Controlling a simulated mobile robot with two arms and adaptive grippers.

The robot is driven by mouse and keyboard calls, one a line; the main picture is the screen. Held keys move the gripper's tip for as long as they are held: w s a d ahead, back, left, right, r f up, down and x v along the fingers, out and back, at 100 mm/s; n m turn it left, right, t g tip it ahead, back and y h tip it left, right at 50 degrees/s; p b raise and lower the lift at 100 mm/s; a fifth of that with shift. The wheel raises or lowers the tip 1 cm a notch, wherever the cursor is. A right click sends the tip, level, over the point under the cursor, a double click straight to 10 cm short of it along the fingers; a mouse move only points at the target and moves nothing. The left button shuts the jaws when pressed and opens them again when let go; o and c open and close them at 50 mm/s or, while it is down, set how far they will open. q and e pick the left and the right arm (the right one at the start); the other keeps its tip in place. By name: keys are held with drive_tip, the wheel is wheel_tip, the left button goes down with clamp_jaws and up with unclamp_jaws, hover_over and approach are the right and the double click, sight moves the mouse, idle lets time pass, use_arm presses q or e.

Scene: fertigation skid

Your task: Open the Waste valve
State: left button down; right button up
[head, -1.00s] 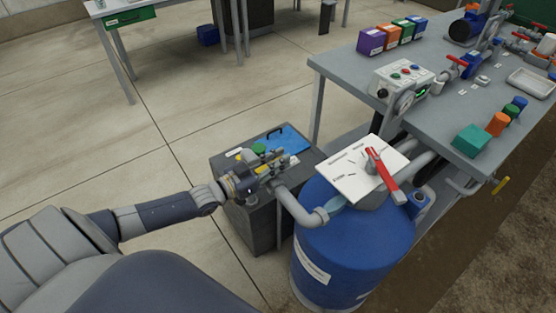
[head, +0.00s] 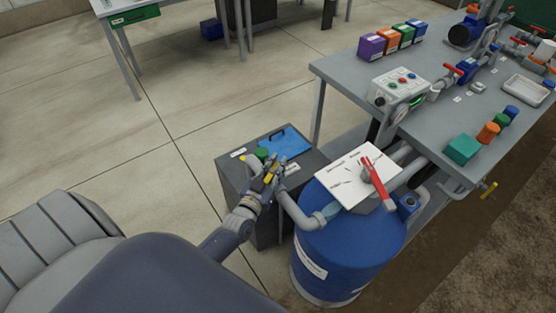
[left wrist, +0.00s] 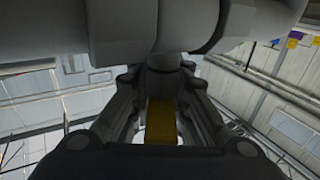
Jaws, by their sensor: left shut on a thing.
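The Waste valve's yellow lever (head: 271,173) sits at the end of the grey pipe beside the blue tank, above the grey box. My left gripper (head: 268,178) is shut on the lever and hides much of it. In the left wrist view the yellow lever (left wrist: 161,122) lies between the two dark fingers. The valve body is mostly hidden behind my gripper, and I cannot read its label. My right gripper is in neither view.
The blue tank (head: 345,255) stands right of my gripper, with a white plate and red lever (head: 374,185) on top. The grey box (head: 229,178) carries a blue lid (head: 287,143) and a green knob (head: 262,154). The grey bench (head: 425,120) is at the right.

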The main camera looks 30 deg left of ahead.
use_arm(q)
drive_tip(key=n+y+p, duration=0.1)
drive_tip(key=n+y, duration=0.1)
drive_tip(key=y, duration=0.1)
drive_tip(key=shift+a+g, duration=0.15)
drive_tip(key=shift+g, duration=0.15)
drive_tip(key=shift+a+n+g+y, duration=0.15)
drive_tip(key=shift+n+g+y, duration=0.15)
drive_tip(key=shift+n+y, duration=0.35)
drive_tip(key=shift+s+a+y, duration=0.1)
drive_tip(key=shift+y, duration=0.35)
drive_tip(key=c, duration=1.6)
unclamp_jaws()
drive_tip(key=shift+o, duration=0.2)
